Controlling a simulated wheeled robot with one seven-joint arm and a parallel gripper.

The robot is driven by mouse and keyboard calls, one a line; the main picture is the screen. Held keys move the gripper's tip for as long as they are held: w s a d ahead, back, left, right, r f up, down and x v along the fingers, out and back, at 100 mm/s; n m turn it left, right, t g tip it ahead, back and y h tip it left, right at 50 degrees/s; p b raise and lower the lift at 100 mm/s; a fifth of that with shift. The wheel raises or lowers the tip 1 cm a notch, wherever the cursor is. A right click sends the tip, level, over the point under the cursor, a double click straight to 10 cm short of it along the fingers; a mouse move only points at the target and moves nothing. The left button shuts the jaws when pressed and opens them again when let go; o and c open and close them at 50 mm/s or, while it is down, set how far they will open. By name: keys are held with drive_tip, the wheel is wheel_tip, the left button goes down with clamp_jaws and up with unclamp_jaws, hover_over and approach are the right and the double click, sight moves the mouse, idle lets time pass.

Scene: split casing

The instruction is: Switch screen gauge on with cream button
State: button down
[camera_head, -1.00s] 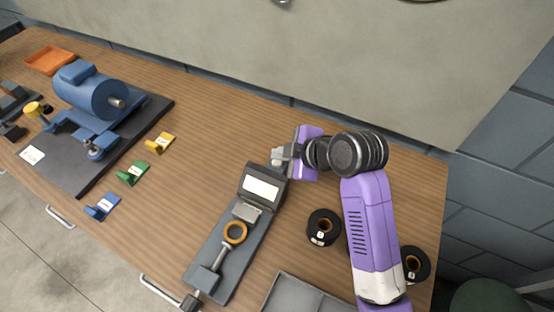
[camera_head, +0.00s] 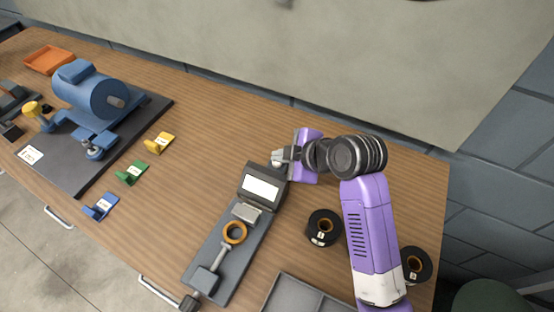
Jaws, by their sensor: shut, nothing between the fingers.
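The screen gauge (camera_head: 262,187) is a dark box with a pale, blank-looking screen, standing at the back end of a long grey base plate. My gripper (camera_head: 277,157) is shut and empty, just behind the top of the gauge, with its fingertips pointing left. A small pale patch, possibly the cream button (camera_head: 275,165), shows right under the fingertips at the gauge's back edge. The fingertips hide part of it, and I cannot tell whether they touch it.
An orange ring (camera_head: 234,232) sits on the grey base plate (camera_head: 226,271). Black spools (camera_head: 323,228) stand to the right, with a grey tray (camera_head: 290,294) in front. Yellow (camera_head: 159,143), green (camera_head: 131,173) and blue (camera_head: 101,206) pieces lie left, beside a blue motor (camera_head: 92,90). Wood between is clear.

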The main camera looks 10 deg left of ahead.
drive_tip(key=shift+f, duration=0.3)
idle(0.4)
drive_tip(key=shift+r+p, duration=0.6)
drive_tip(key=shift+r, duration=0.3)
wheel_tip(320, 180, up, 6)
drive_tip(key=p, duration=0.4)
drive_tip(key=shift+p, duration=0.3)
